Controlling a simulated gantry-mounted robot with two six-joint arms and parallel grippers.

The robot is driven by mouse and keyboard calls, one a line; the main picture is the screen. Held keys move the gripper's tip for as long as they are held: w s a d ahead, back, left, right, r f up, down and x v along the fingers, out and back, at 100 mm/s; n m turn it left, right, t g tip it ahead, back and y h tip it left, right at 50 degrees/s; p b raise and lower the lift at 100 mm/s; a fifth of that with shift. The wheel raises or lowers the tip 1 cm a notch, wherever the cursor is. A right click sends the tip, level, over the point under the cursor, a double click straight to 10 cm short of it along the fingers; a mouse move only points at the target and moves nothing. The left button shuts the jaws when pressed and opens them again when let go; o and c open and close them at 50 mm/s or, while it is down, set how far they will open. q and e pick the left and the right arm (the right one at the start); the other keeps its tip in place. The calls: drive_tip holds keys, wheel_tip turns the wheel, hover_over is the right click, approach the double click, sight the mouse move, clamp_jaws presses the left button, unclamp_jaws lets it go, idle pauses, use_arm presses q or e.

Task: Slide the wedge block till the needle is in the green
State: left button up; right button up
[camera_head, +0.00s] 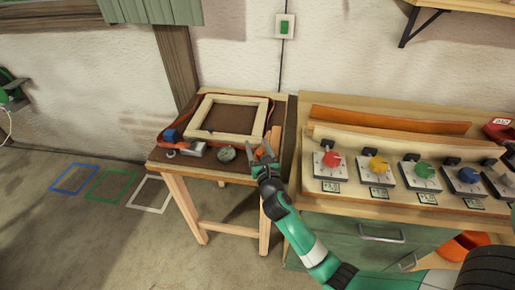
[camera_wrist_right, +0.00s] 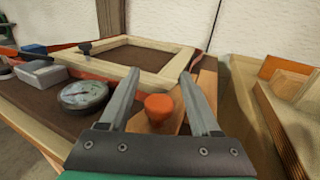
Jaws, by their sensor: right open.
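The wedge block (camera_wrist_right: 178,124) seems to be the pale wooden piece with an orange knob (camera_wrist_right: 159,108) at the right end of the small table. My right gripper (camera_wrist_right: 160,76) is open, with its fingers on either side of the knob in the wrist view; I cannot tell if they touch it. In the head view my right gripper (camera_head: 263,153) largely hides the block. The round gauge (camera_wrist_right: 84,96) lies left of the fingers and also shows in the head view (camera_head: 227,154). Its needle and green zone are too small to read. My left gripper is not in view.
A wooden frame (camera_head: 236,135) lies on the small table with an orange-brown strap around it. A grey block (camera_head: 194,149) and a blue block (camera_head: 171,135) sit at its left front corner. A bench with colored knobs (camera_head: 378,166) stands close on the right.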

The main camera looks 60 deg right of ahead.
clamp_jaws()
idle(0.3)
idle(1.1)
